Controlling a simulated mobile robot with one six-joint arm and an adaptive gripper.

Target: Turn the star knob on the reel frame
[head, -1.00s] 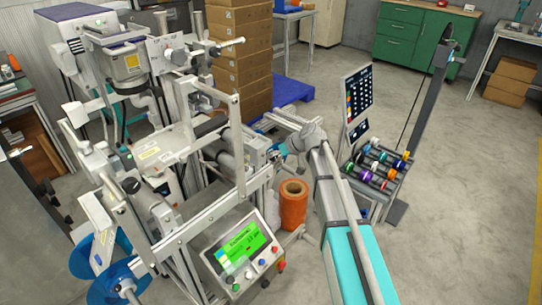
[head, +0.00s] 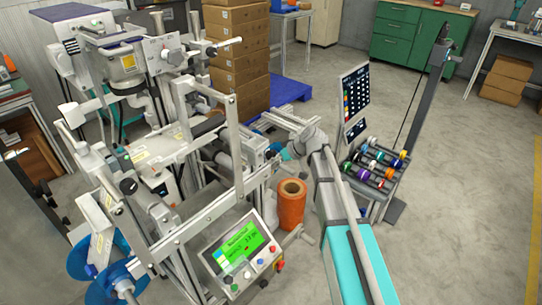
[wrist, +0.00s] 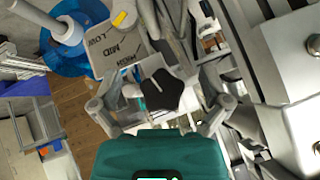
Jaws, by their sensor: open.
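The black star knob (wrist: 162,92) shows in the middle of the wrist view, on the reel frame (head: 238,165). My gripper (wrist: 158,88) is open, with one finger on the left and one on the right of the knob. The knob shows between the fingers; I cannot tell whether they touch it. A grey plate (wrist: 108,45) marked LOW, MID and HIGH, with a yellow mark, sits just above the knob. In the head view my gripper (head: 287,154) reaches the right side of the frame, and the knob is hidden there.
An orange spool (head: 291,205) stands just below my gripper. A control panel with a green screen (head: 238,245) is at the front. A rack of coloured rolls (head: 375,165) stands right of my arm. Frame bars and a blue reel (wrist: 72,38) crowd the knob. Open floor lies at right.

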